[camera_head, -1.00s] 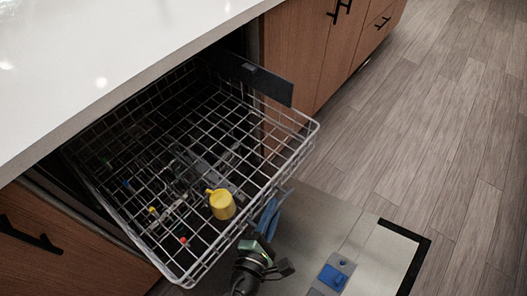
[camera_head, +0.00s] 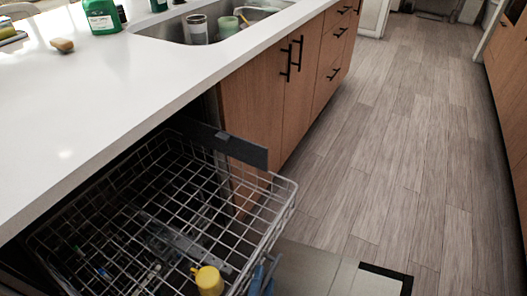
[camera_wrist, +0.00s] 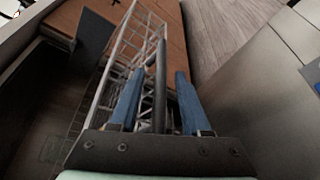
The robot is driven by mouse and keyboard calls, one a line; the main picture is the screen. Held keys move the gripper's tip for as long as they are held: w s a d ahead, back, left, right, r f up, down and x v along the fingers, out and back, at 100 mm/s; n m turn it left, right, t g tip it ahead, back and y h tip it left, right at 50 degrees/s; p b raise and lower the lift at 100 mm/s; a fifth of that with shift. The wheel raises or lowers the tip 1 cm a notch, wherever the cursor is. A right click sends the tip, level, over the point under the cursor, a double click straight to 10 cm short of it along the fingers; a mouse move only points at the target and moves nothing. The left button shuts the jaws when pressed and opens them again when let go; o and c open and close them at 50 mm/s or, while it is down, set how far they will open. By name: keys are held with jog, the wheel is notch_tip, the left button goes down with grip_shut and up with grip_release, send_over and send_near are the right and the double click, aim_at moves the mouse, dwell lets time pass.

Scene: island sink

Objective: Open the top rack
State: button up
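The wire top rack (camera_head: 268,226) is pulled out from under the counter in the head view. My gripper (camera_head: 262,279) shows partly as blue fingers beside the rack's front right edge, low in that view. In the wrist view my gripper (camera_wrist: 158,88) has its two blue fingers apart. A dark bar of the rack (camera_wrist: 159,88) appears between them, with a gap to the right finger. Whether either finger touches the bar cannot be told. The rack's near end is cut off in the head view.
A yellow cup (camera_head: 208,281) is within the rack's outline. The open dishwasher door (camera_head: 310,268) lies below. A dark panel (camera_head: 222,143) juts beside the rack. Wooden cabinets (camera_head: 255,120) and a sink (camera_head: 190,25) are beyond. The floor (camera_head: 390,160) at right is clear.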

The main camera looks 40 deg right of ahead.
jog(key=p+v, duration=0.2)
jog(key=v, duration=1.1)
jog(key=shift+r, duration=0.1)
